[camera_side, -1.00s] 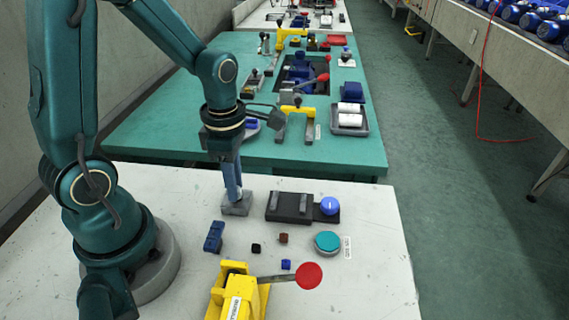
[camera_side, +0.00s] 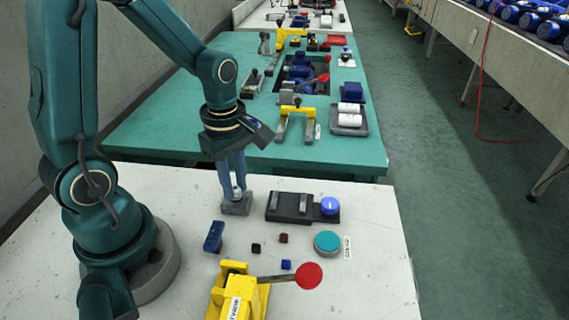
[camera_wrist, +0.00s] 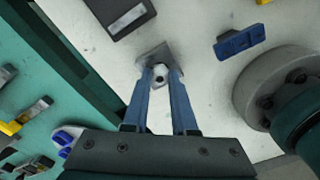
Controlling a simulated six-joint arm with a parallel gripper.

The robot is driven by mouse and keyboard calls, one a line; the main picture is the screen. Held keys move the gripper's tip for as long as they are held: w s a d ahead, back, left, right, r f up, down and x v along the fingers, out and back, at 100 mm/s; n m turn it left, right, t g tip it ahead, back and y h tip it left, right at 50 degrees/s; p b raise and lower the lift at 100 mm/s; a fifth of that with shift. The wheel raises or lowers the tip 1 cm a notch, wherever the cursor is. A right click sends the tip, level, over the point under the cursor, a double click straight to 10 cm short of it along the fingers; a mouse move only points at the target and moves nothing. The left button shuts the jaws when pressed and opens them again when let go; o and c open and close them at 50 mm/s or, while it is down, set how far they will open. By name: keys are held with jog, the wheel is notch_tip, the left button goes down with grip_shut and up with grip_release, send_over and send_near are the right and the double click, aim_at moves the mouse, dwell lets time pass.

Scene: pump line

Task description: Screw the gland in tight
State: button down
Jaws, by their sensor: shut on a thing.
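The gland (camera_wrist: 159,74) is a small whitish piece with a dark hole in its top. It stands on a grey block (camera_wrist: 150,56), and in the side view it shows as a pale spot (camera_side: 237,192) between my fingers. The block (camera_side: 236,209) sits on the white bench. My gripper (camera_wrist: 160,82) points down over the block with its two blue fingers shut on the gland, one on each side; it also shows in the side view (camera_side: 238,188). The thread and how deep the gland sits are hidden.
A dark fixture with a blue knob (camera_side: 329,205) stands just right of the block. A blue block (camera_side: 213,237), small cubes, a teal round button (camera_side: 327,242) and a yellow lever device (camera_side: 240,292) lie nearer the camera. The bench's right side is clear.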

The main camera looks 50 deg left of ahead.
jog(key=m, duration=0.6)
jog(key=shift+m, duration=0.3)
jog(key=m, duration=0.6)
jog(key=shift+m, duration=0.6)
jog(key=m, duration=0.4)
jog(key=shift+m, duration=1.5)
